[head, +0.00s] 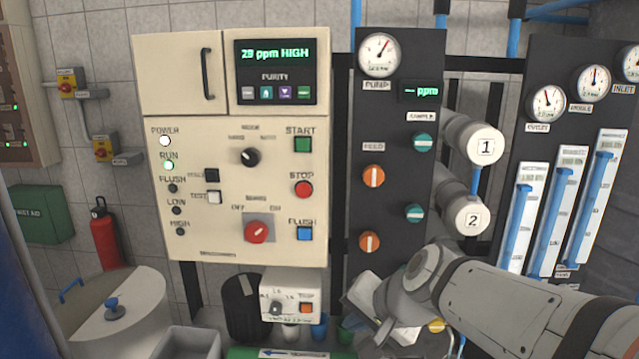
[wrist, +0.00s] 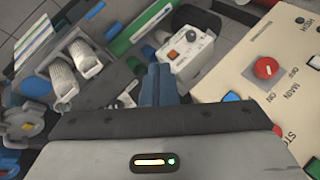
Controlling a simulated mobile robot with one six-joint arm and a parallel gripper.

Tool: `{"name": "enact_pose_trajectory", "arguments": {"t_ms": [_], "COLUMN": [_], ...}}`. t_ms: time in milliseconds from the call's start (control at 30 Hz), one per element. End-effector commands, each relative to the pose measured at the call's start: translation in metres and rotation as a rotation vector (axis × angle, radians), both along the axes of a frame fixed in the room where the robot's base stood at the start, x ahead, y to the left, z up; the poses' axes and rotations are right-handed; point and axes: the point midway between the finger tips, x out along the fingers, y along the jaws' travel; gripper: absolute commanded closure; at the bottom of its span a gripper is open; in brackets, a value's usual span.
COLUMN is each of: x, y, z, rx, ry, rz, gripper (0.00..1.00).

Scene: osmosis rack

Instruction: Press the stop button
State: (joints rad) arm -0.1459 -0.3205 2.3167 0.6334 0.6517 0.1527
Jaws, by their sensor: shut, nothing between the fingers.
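The stop button (head: 304,189) is a round red button under the STOP label, on the right side of the cream control panel (head: 215,140) in the head view. A green START button (head: 303,145) is above it and a blue FLUSH button (head: 304,233) below it. My gripper (head: 362,305) is low and right of the panel, apart from the stop button. In the wrist view my gripper's fingers (wrist: 161,72) are together and empty.
A red rotary main switch (head: 257,231) sits left of the FLUSH button. A small white box (head: 291,295) with a black knob and an orange button is below the panel, close to my gripper. A dark panel (head: 397,150) with orange and teal valves stands to the right.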

Motion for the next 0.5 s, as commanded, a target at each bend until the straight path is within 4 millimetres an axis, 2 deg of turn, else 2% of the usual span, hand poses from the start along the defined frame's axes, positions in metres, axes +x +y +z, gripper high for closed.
{"name": "enact_pose_trajectory", "arguments": {"t_ms": [33,200,400,500], "x": [0.012,0.051,0.087,0.099], "y": [0.013,0.052,0.084,0.094], "z": [0.018,0.066,0.111,0.124], "rx": [0.069,0.310,0.550,0.632], "ry": [-0.006,-0.010,0.019,0.038], "rz": [-0.038,-0.191,-0.356,-0.416], "gripper": [1.00,1.00,1.00,1.00]}}
